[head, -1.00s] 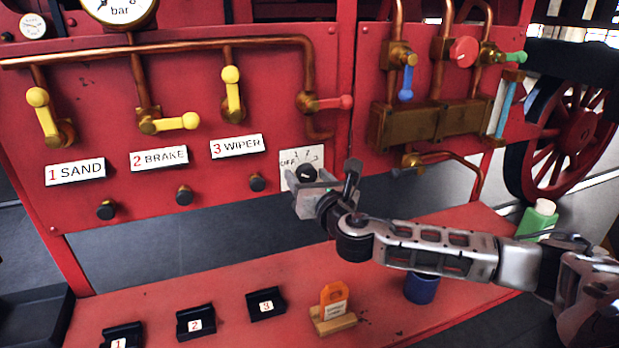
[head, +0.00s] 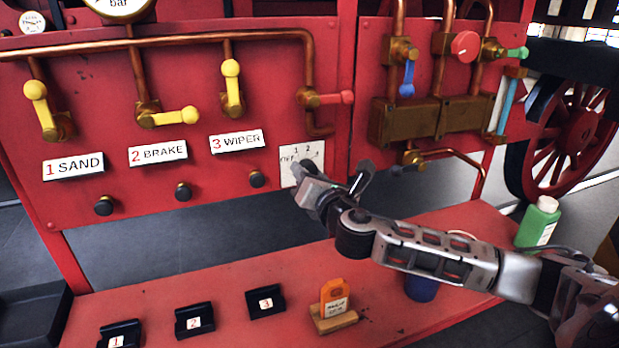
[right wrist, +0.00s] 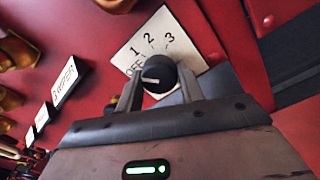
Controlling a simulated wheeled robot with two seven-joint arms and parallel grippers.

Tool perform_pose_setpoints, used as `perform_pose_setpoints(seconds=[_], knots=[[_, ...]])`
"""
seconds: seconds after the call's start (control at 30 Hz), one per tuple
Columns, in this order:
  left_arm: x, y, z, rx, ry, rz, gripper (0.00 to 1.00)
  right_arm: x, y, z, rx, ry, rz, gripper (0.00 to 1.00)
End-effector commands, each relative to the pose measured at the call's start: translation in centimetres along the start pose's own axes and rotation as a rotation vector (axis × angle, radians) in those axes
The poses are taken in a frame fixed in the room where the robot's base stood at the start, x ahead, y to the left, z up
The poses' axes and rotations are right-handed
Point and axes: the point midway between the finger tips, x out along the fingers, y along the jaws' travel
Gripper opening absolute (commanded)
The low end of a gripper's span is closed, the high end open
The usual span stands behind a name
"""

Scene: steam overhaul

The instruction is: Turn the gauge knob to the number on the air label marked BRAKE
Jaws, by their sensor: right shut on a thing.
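The BRAKE label (head: 158,153), a white plate with a red 2, is on the red panel between the SAND and WIPER labels. The gauge knob (right wrist: 160,72) is black with a white pointer line, on a white dial plate (right wrist: 168,37) marked OFF, 1, 2, 3. Its pointer lies toward the OFF side in the right wrist view. My right gripper (right wrist: 158,85) is shut on the knob, one finger on each side. My left gripper is out of view.
Yellow levers (head: 232,88) and copper pipes (head: 180,42) are above the labels. A red-handled valve (head: 335,98) sits just above the dial. The red shelf below holds black numbered holders (head: 194,320), an orange tag (head: 335,297) and a green bottle (head: 540,222).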

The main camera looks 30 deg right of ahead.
Motion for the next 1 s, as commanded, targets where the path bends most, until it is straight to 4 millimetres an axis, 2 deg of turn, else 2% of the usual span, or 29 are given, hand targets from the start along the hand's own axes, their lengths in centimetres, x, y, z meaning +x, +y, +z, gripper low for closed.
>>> perform_pose_setpoints(seconds=[0.6,1.0], knots=[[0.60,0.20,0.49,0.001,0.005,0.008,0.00,-0.02,0.06,-0.15,0.593,-0.020,0.002,0.15],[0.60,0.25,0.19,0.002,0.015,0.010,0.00,-0.01,0.11,-0.07,0.908,-0.031,0.003,0.15]])
